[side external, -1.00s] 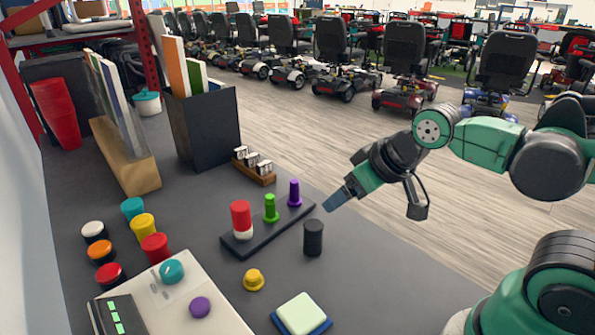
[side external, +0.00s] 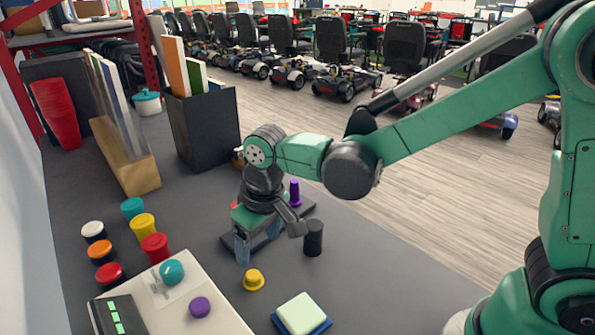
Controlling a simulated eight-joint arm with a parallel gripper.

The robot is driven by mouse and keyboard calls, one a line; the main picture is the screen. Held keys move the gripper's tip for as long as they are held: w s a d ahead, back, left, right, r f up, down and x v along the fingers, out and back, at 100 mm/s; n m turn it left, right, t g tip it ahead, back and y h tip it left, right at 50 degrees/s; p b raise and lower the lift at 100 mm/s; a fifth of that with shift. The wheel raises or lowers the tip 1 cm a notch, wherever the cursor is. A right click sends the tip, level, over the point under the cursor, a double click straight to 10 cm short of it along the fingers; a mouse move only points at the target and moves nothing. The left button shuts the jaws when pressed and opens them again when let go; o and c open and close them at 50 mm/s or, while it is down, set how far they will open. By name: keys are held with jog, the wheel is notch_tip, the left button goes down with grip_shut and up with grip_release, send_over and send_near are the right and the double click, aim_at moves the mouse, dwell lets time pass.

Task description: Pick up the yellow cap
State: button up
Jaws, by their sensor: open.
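A small yellow cap (side external: 253,281) with a domed top and a brim lies on the grey table, apart from other things. A separate yellow round piece (side external: 143,227) stands among the coloured round pieces at the left. My gripper (side external: 257,243) points down above the dark peg board (side external: 226,241), a little behind the yellow cap in the picture. Its blue fingers are apart with nothing seen between them. It hides most of the board and its red and green pieces; the purple peg (side external: 295,193) still shows.
A black cylinder (side external: 313,238) stands close to the right of my gripper. A pale green and blue block (side external: 301,314) lies at the front. A beige panel (side external: 215,318) with knobs is front left. A tall black box (side external: 204,128) with upright boards stands behind.

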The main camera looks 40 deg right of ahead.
aim_at(253, 274)
jog(key=shift+w+a+f, duration=0.1)
jog(key=shift+a+f, duration=0.5)
jog(key=shift+f, duration=0.1)
jog(key=shift+w+f, duration=0.15)
jog(key=shift+f, duration=1.25)
jog(key=shift+w+f, duration=0.15)
jog(key=shift+f, duration=1.2)
grip_shut()
jog(key=shift+a, duration=0.1)
